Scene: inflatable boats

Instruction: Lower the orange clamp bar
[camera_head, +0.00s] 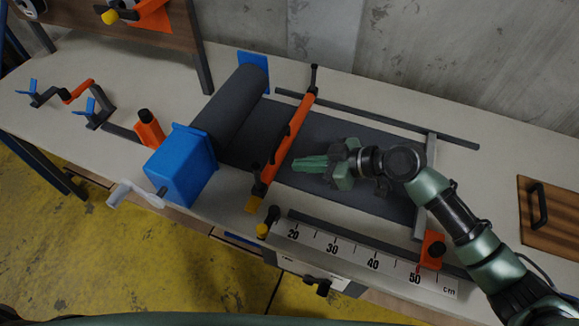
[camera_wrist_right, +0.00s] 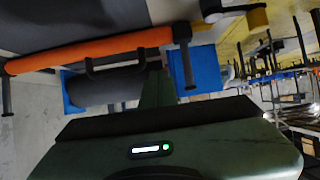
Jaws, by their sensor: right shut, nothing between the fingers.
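The orange clamp bar (camera_head: 285,142) spans the dark sheet on the bench in the head view, with a dark handle along it and dark knobs at its ends. It also crosses the upper left of the right wrist view (camera_wrist_right: 90,48). How far it stands above the sheet is hard to tell. My right gripper (camera_head: 296,163) is shut and empty, just right of the bar over the sheet, its green fingers pointing at the bar. In the right wrist view its finger (camera_wrist_right: 158,90) shows beside the handle; contact cannot be told. My left gripper is out of view.
A dark roll (camera_head: 236,103) between blue supports (camera_head: 183,168) with a grey crank lies left of the bar. A ruler (camera_head: 365,258) runs along the front, with an orange stop (camera_head: 432,250). Dark rails flank the sheet. A wooden board (camera_head: 550,222) lies at the right.

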